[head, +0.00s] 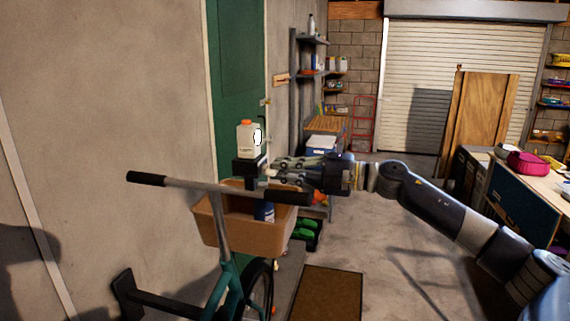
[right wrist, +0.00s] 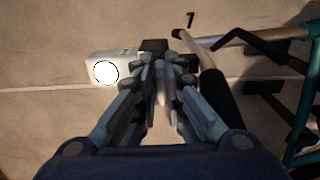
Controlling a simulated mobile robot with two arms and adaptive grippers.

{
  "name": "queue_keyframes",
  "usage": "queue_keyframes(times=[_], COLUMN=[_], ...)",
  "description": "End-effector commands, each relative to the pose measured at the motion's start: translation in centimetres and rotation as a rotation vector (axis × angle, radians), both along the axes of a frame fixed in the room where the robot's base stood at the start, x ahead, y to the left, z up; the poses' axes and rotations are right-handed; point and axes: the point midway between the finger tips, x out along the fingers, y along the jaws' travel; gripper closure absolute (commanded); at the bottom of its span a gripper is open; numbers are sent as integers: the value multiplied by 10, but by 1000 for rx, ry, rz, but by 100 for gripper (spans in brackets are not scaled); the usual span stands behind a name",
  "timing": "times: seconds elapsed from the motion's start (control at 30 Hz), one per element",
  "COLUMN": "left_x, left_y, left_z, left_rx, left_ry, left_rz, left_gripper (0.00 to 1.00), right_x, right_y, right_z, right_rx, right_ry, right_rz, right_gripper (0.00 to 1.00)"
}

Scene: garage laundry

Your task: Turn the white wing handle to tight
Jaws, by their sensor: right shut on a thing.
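My right gripper (head: 276,171) reaches in from the right, just above the bike's handlebar, with its fingertips beside a black block (head: 248,168). In the right wrist view the fingers (right wrist: 161,72) are closed together around a slim pale piece (right wrist: 162,88), which looks like the white wing handle. The fingers hide most of it, so its angle cannot be read. The black block (right wrist: 153,46) lies just beyond the fingertips. My left gripper is not in view.
A white jug (head: 244,142) with an orange cap stands above the black block. The handlebar (head: 205,187) and brown basket (head: 225,232) of a bike are close below the gripper. A green door (head: 238,85) is behind; open floor (head: 385,240) lies to the right.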

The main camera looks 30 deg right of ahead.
Motion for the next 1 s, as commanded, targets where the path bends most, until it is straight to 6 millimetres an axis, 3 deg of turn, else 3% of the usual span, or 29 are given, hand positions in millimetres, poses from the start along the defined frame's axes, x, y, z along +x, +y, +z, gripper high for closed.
queue_keyframes(times=[0.57, 0.6, 0.7, 1.0], left_x=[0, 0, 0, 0], left_y=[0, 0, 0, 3], left_z=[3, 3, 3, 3], left_rx=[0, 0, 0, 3], left_ry=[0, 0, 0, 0], left_rz=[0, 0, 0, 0], left_gripper=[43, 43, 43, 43], right_x=[0, 0, 0, 0], right_y=[0, 0, 0, 0], right_z=[0, 0, 0, 0], right_rx=[27, 27, 27, 26], right_ry=[23, 23, 23, 22], right_rz=[-1, -1, -1, 0], right_gripper=[100, 88, 70, 70])
